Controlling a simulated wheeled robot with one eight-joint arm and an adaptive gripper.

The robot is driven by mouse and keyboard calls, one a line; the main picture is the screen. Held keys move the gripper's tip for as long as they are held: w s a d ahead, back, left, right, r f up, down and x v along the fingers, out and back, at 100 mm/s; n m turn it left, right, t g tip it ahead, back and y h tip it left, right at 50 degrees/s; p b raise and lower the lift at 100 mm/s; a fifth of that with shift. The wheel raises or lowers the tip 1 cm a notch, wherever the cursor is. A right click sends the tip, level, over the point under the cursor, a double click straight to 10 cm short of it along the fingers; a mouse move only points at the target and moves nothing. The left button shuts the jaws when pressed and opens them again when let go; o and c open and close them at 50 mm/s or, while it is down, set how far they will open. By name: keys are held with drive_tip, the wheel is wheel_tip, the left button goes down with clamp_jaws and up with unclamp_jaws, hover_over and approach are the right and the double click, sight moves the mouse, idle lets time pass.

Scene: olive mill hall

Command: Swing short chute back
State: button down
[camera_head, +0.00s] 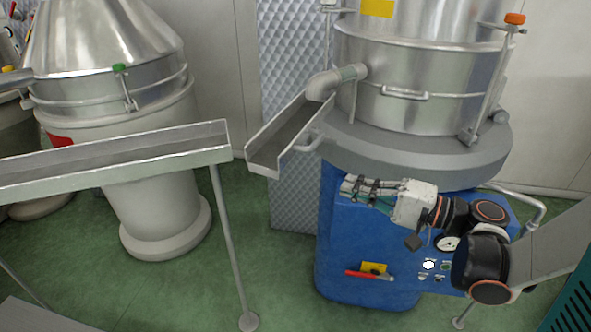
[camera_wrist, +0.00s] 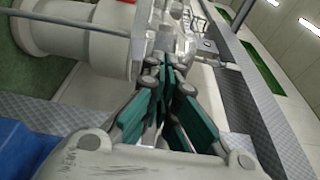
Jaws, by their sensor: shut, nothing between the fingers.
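The short chute (camera_head: 283,143) is an open metal trough under the bent outlet pipe (camera_head: 336,80) of the steel drum. It slants down to the left, its low end close to the right end of the long chute (camera_head: 120,157) with a small gap. A grey loop handle (camera_head: 312,143) is on its right side. My gripper (camera_head: 348,184) is shut and empty, pointing left, in front of the blue machine body and below and right of the handle. It appears apart from the handle. In the wrist view my gripper (camera_wrist: 164,75) shows its green-padded fingers together.
A thin leg (camera_head: 230,240) props the long chute. Green floor is clear between the machines.

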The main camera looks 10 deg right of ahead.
sight(283, 167)
drive_tip(key=b+x, duration=0.1)
drive_tip(key=x, duration=1.2)
drive_tip(key=shift+w+a, duration=0.25)
drive_tip(key=shift+a, duration=0.1)
